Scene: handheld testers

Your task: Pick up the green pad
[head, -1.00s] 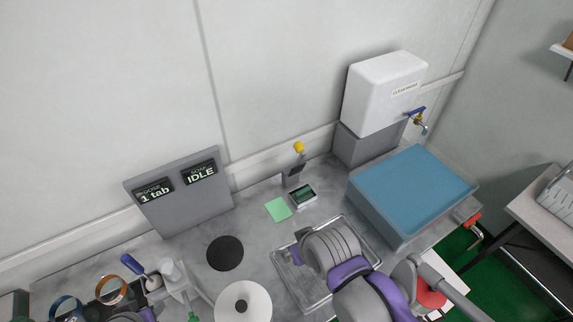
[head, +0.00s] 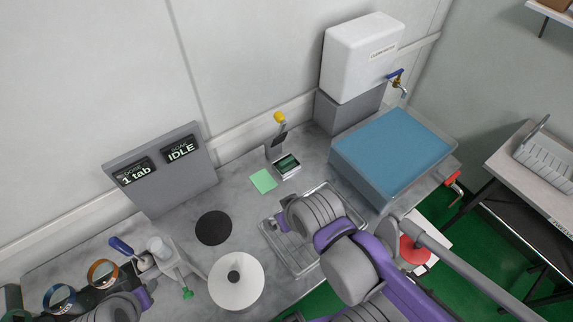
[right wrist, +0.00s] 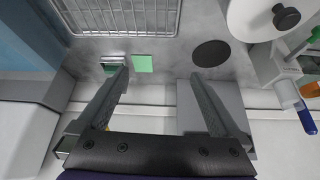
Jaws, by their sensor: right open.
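The green pad (head: 263,181) is a small flat light-green square lying on the grey bench, just left of a small device with a screen (head: 287,166). In the right wrist view the green pad (right wrist: 142,63) shows between the fingers, nearer the left one. My right gripper (right wrist: 160,77) is open and empty, with its fingers apart above the bench. In the head view its wrist is over the wire basket, and its fingers are not clearly seen. Part of my left arm is at the bottom left of the head view, and its fingers cannot be made out.
A wire basket (head: 270,238) lies in front of the pad. A blue-topped box (head: 391,150) and a white dispenser (head: 362,57) stand right. A grey display panel (head: 160,175) stands at the back left.

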